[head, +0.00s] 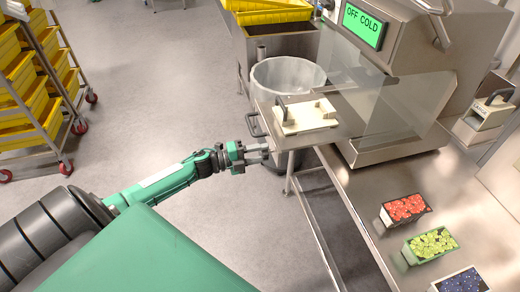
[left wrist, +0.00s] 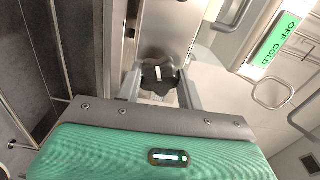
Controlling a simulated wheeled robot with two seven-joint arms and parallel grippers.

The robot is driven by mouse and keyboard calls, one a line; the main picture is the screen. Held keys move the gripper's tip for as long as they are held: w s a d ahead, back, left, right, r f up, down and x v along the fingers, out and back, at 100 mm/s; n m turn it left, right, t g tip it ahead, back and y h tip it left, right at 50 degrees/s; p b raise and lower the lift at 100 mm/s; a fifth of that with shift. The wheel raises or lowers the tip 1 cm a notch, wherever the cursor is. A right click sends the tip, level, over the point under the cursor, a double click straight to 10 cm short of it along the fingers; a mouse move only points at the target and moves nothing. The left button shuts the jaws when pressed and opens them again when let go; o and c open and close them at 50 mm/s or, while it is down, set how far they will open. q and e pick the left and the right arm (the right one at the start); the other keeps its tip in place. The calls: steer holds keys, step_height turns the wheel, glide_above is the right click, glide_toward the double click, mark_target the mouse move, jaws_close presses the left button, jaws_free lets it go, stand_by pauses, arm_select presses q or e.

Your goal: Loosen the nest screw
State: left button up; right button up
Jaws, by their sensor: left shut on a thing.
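My left gripper (head: 266,151) reaches in from the left, with its fingertips at the front edge of the metal shelf beside the machine. In the left wrist view its two fingers (left wrist: 160,88) stand on either side of a dark lobed knob with a pale bar across it, the nest screw (left wrist: 158,74), and are shut on it. A cream nest block (head: 306,117) with a dark handle sits on the shelf above. My right gripper is in neither view.
The machine's green display (head: 363,26) reads OFF COLD. A clear guard (head: 375,95) stands right of the shelf. A grey bin (head: 287,75) is behind. Fruit packs (head: 404,209) lie on the steel counter (head: 365,225). A rack of yellow crates (head: 22,85) is at left; floor between is clear.

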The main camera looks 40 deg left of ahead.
arm_select(q)
steer(key=shift+n+p, duration=2.4)
steer(key=shift+n, duration=3.3)
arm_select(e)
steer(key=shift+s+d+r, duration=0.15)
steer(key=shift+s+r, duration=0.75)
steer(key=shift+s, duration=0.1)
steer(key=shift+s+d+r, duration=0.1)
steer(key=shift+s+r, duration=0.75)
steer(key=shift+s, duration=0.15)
arm_select(q)
steer(key=o, duration=1)
steer(key=shift+s+a+f, duration=0.1)
steer(key=shift+s, duration=0.05)
steer(key=b+v, duration=0.2)
steer(key=v, duration=1.1)
steer(key=shift+s+a, duration=0.15)
steer(key=shift+a, duration=0.1)
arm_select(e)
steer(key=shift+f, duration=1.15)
